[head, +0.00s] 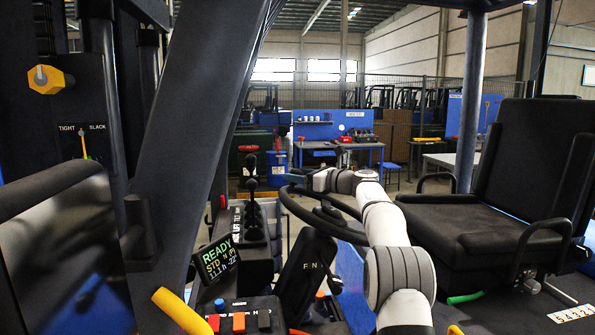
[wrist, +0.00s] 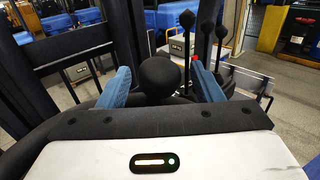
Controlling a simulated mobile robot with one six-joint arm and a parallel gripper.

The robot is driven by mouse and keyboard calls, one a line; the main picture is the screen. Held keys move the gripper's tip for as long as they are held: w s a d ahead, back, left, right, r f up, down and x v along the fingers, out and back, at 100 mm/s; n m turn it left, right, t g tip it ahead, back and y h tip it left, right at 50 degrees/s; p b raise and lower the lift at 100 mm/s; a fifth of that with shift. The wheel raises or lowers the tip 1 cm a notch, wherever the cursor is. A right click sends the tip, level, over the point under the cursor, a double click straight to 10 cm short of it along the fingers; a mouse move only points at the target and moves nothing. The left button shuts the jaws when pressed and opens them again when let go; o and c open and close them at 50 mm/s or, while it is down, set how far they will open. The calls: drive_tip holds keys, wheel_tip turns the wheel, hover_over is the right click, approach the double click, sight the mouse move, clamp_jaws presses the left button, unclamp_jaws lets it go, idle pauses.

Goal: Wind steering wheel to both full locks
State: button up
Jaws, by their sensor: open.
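The black steering wheel (head: 297,210) is in the middle of the head view, partly hidden behind my white arm. My gripper (head: 290,180) is at the wheel's far left side in the head view. In the wrist view its two blue fingers are spread apart, and my gripper (wrist: 163,82) is open. A round black knob (wrist: 158,76) shows between the fingers, with gaps visible on both sides. I cannot tell how deep the knob sits between them.
Black-knobbed levers (head: 251,185) stand left of the wheel; they also show close beyond the right finger in the wrist view (wrist: 207,30). A display reading READY (head: 217,260) and the F/N panel (head: 305,275) are nearer. A black seat (head: 490,215) is at right, a thick pillar (head: 190,130) at left.

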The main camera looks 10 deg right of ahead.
drive_tip(key=shift+w+a+r, duration=0.1)
drive_tip(key=shift+w+a, duration=0.25)
drive_tip(key=shift+a, duration=0.1)
clamp_jaws()
idle(0.5)
